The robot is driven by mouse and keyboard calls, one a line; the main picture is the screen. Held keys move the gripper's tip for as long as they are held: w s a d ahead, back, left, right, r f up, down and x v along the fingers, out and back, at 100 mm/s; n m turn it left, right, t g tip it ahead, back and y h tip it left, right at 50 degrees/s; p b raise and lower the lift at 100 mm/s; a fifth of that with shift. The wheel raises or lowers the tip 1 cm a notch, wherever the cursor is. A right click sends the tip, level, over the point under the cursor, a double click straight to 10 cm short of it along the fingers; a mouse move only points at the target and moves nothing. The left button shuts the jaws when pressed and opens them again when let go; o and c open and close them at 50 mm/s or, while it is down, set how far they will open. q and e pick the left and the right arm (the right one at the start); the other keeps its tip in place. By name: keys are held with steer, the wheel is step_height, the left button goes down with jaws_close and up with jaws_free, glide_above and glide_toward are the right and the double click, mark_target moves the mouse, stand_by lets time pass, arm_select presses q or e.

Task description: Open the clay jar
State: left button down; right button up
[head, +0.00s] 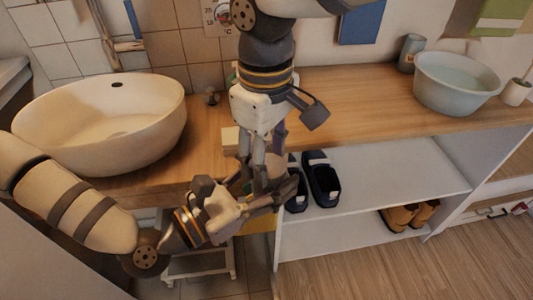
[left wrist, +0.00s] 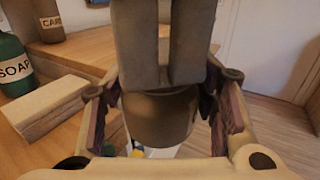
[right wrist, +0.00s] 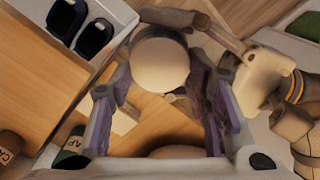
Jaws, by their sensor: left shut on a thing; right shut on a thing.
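The clay jar's brown rounded body (left wrist: 160,125) shows between the fingers of my left gripper (left wrist: 160,108) in the left wrist view. My right gripper (right wrist: 160,72) has its fingers on either side of a pale round top (right wrist: 160,65), seen end-on in the right wrist view. In the head view my left gripper (head: 255,203) and my right gripper (head: 266,180) meet in front of the counter edge. I cannot tell whether the lid is apart from the body.
A white basin (head: 60,145) stands on the wooden counter (head: 345,95) at left, a grey tub (head: 455,88) at right. A pale block (left wrist: 50,108) and a green soap bottle (left wrist: 12,65) are close by. Dark shoes (head: 321,180) sit on the white shelf (head: 385,175) below.

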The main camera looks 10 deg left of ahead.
steer(key=shift+s+a+r, duration=0.1)
steer(key=shift+s+r, duration=0.05)
steer(key=shift+r, duration=0.95)
